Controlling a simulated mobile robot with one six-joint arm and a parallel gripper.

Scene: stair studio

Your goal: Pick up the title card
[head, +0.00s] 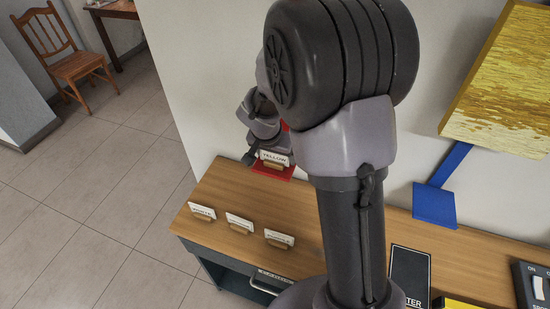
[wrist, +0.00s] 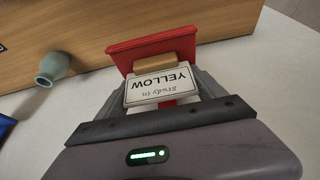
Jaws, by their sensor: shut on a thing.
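The title card (head: 274,157) reads YELLOW, and in the wrist view the white card (wrist: 160,87) reads "Study in YELLOW", upside down. It has a small wooden block (wrist: 154,64) along one edge. My gripper (wrist: 155,76) is shut on it, one finger at each side. In the head view my gripper (head: 268,162) is at the far left end of the bench, partly hidden by my arm. A red plate (wrist: 150,46) is close behind the card; I cannot tell whether they touch.
Several small cards, one at the left (head: 202,211) and one at the right (head: 279,238), stand on the wooden bench (head: 230,190). A yellow painting (head: 505,80) rises above a blue foot (head: 435,205). A black sign (head: 410,276) and switch box (head: 537,285) are right. A teal vase (wrist: 52,68) shows.

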